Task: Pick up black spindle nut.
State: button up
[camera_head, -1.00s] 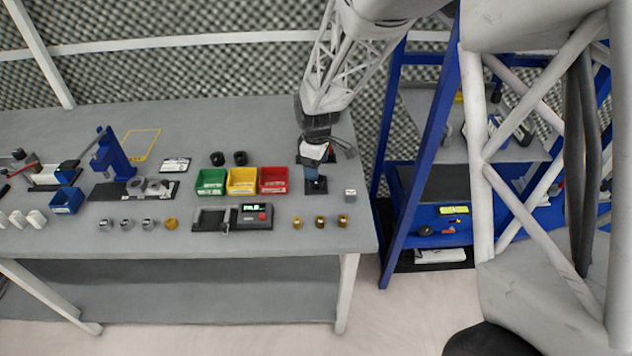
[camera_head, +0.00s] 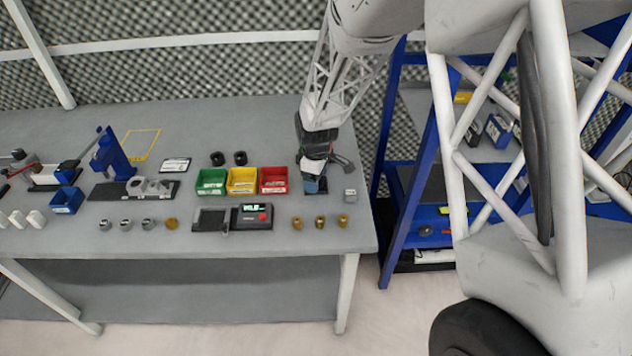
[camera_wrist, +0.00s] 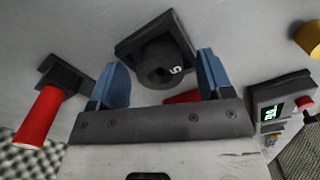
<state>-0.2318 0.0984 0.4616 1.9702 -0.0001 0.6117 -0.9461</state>
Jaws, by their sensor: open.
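In the wrist view a black round piece with a central hole and a white mark, which looks like the spindle nut (camera_wrist: 156,68), sits on a black square base (camera_wrist: 130,40). My gripper (camera_wrist: 162,78) is open, its blue fingers either side of the nut in the picture. I see no contact with it. In the head view my gripper (camera_head: 313,186) is low over the right part of the bench, right of the red bin, and hides the nut. Two other black cylindrical pieces (camera_head: 217,158) stand behind the bins.
The grey bench (camera_head: 250,122) holds green, yellow and red bins (camera_head: 273,187), a scale with display (camera_head: 252,216), several brass pieces (camera_head: 320,222) and a small grey block (camera_head: 350,195). A red-handled object (camera_wrist: 40,118) lies left in the wrist view. A blue rack (camera_head: 415,150) stands right.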

jog(key=shift+c, duration=0.3)
jog(key=c, duration=1)
jog(key=shift+o, duration=0.2)
jog(key=shift+r, duration=0.1)
jog(key=shift+r, duration=0.75)
notch_tip(320, 180, up, 2)
jog(key=shift+r, duration=0.1)
jog(key=s+d, duration=0.1)
jog(key=s, duration=0.4)
jog(key=s+d, duration=0.1)
jog(key=s, duration=0.4)
jog(key=s+d+r, duration=0.1)
jog(key=s, duration=0.4)
jog(key=shift+s+d+r, duration=0.1)
jog(key=shift+s+d, duration=0.2)
